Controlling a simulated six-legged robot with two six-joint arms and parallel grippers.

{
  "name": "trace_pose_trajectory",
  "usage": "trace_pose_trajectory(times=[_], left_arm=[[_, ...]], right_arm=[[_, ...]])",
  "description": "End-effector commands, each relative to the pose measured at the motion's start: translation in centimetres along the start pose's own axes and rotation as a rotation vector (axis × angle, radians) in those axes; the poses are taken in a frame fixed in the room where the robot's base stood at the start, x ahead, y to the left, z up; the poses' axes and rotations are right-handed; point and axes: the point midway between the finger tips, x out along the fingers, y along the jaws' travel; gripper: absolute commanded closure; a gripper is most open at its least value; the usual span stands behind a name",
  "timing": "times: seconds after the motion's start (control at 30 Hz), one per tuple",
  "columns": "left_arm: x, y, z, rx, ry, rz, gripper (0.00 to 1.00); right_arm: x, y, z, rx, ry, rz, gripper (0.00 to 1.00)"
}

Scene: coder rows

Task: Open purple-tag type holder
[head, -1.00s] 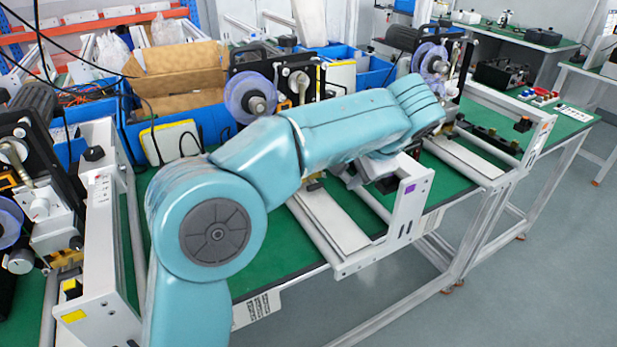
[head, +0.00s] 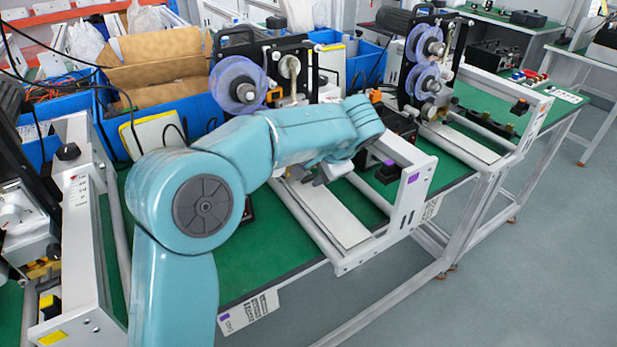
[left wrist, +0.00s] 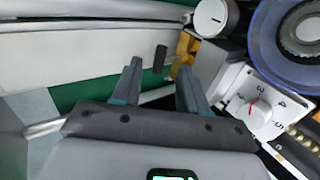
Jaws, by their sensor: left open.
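The purple-tag machine stands mid-table in the head view, with a purple tag (head: 414,178) on its white end plate. My left gripper (head: 326,172) is partly hidden under my teal arm, low over this machine's pale bed (head: 330,212). In the left wrist view my left gripper (left wrist: 158,70) is open and empty. A small black handle (left wrist: 161,58) shows between and just beyond its fingertips, close to a brass-coloured block (left wrist: 187,48), likely the type holder. I cannot tell whether the fingers touch the handle. My right gripper is not in view.
A white dial (left wrist: 254,104) and a clear-blue reel (left wrist: 297,30) sit close on the gripper's right. A yellow-tag machine (head: 52,340) stands at left and another machine (head: 470,140) at right. Blue bins (head: 196,115) line the back.

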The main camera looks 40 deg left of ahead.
Motion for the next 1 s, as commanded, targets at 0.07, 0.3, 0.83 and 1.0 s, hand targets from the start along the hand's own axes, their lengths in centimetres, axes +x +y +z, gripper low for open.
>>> trace_pose_trajectory(times=[0.07,0.3,0.83,1.0], left_arm=[[1.7,0.0,0.1,-0.001,-0.004,0.001,0.57],[4.4,-0.2,0.0,0.000,-0.001,0.001,0.57],[4.7,-0.3,0.0,0.000,0.001,0.001,1.00],[4.4,0.4,-0.1,0.002,0.002,0.001,1.00]], right_arm=[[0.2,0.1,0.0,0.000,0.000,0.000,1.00],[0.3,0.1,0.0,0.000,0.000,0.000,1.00],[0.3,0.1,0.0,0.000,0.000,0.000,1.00],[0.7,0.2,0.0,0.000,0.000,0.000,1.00]])
